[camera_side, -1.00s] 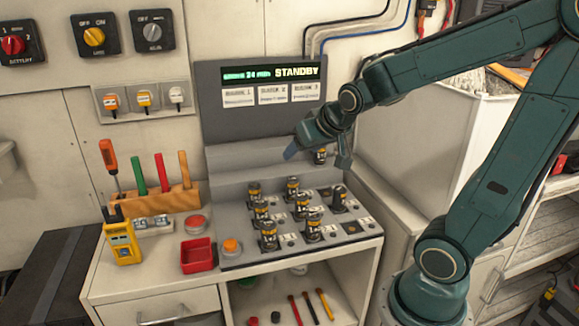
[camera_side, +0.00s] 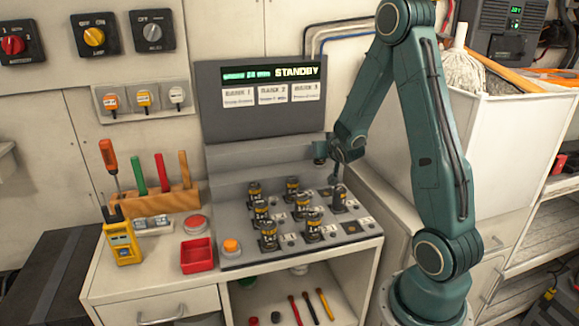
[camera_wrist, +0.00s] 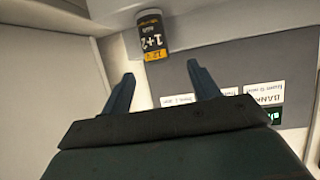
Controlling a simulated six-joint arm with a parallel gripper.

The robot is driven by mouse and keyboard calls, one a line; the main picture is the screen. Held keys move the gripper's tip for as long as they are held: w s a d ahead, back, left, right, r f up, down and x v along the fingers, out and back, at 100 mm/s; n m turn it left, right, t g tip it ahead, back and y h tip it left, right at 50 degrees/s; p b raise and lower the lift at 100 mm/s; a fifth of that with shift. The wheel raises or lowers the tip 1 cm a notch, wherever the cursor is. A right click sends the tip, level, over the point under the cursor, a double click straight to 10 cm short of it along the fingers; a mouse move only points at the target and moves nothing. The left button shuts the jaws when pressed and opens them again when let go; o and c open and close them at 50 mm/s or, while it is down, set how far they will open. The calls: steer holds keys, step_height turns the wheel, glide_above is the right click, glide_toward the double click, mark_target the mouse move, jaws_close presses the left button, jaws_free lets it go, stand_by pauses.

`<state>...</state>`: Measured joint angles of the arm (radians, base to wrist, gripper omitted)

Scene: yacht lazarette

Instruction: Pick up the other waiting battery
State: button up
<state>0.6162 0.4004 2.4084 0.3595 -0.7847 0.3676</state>
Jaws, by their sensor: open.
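My gripper (camera_wrist: 160,72) is open and empty. In the side view my gripper (camera_side: 335,172) is low over the back right of the console, its fingers partly hidden. Several similar batteries (camera_side: 268,236) stand in the console (camera_side: 230,208).
A grey display panel (camera_side: 260,120) reading STANDBY rises behind the console. A red tray (camera_side: 197,256), an orange button (camera_side: 231,246), a yellow meter (camera_side: 122,240) and a wooden tool rack (camera_side: 165,203) are to the left. A white bin (camera_side: 500,150) stands to the right.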

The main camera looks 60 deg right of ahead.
steer(key=shift+x, duration=0.9)
steer(key=shift+s+d+f, duration=0.1)
steer(key=shift+d+f, duration=0.05)
steer(key=shift+d, duration=0.05)
steer(key=shift+x, duration=2.95)
steer(key=c, duration=1.2)
steer(key=shift+r, duration=0.2)
